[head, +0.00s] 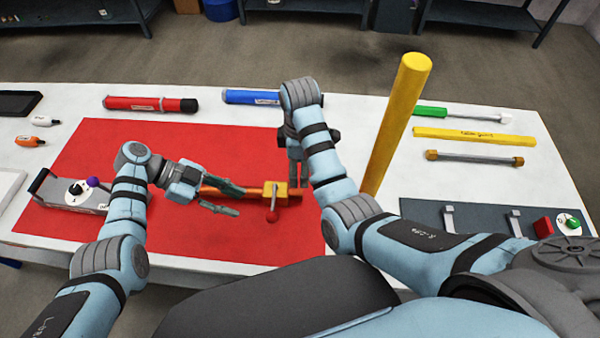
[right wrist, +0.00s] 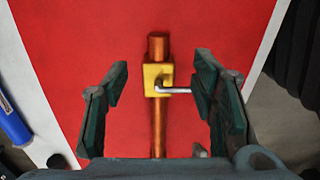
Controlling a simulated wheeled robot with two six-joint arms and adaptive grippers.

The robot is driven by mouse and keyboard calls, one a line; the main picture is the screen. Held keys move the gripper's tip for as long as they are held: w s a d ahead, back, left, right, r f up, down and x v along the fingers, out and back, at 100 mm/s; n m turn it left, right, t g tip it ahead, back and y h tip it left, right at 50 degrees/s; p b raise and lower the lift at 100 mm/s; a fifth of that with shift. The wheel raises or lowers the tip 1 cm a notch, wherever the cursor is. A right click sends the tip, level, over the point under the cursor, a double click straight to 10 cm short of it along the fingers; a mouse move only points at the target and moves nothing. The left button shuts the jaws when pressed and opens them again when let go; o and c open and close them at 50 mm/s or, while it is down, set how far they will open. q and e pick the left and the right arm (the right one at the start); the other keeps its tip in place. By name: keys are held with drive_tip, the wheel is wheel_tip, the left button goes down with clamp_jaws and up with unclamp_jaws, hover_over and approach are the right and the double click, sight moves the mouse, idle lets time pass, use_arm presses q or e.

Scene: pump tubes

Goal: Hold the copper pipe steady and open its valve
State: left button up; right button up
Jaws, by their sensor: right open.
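The copper pipe (head: 252,192) lies across the red mat, its free end at the right. My right gripper (head: 294,180) is just beyond the valve, fingers pointing down. In the right wrist view its open fingers (right wrist: 161,75) flank the valve (right wrist: 158,79) and pipe (right wrist: 159,47).
A grey device with a purple knob (head: 92,182) stands at the mat's left. Red (head: 140,104) and blue (head: 250,97) tubes lie behind. A tall yellow post (head: 398,120) rises right of my right gripper. A dark panel (head: 478,218) lies at the right.

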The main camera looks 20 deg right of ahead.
sight(300, 191)
wheel_tip(300, 191, down, 14)
drive_tip(key=shift+r, duration=0.2)
drive_tip(key=shift+c, duration=0.3)
